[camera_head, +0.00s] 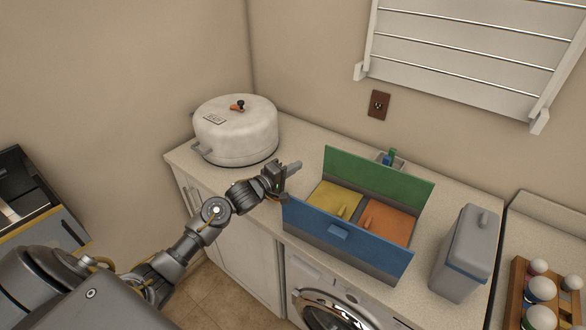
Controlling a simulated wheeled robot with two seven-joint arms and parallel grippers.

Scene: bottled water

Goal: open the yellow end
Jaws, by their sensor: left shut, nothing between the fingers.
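A box stands on the counter with four colored flaps. Its yellow flap (330,197) lies closed, roughly flat, at the left end, with a small yellow handle on it. The orange flap (390,222) lies flat at the right end. The green flap (380,177) stands up at the back, and the blue flap (370,246) stands open along the front, hiding most of the grey box body. My left gripper (294,166) is shut and empty, above the counter just left of the box, apart from the yellow flap. My right gripper is not in view.
A round white pot (236,135) with a lid stands on the counter (305,148) at the back left. A grey lidded container (465,255) is right of the box. A wooden rack (518,292) holds several bulbs at far right. A washing machine (325,300) sits below.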

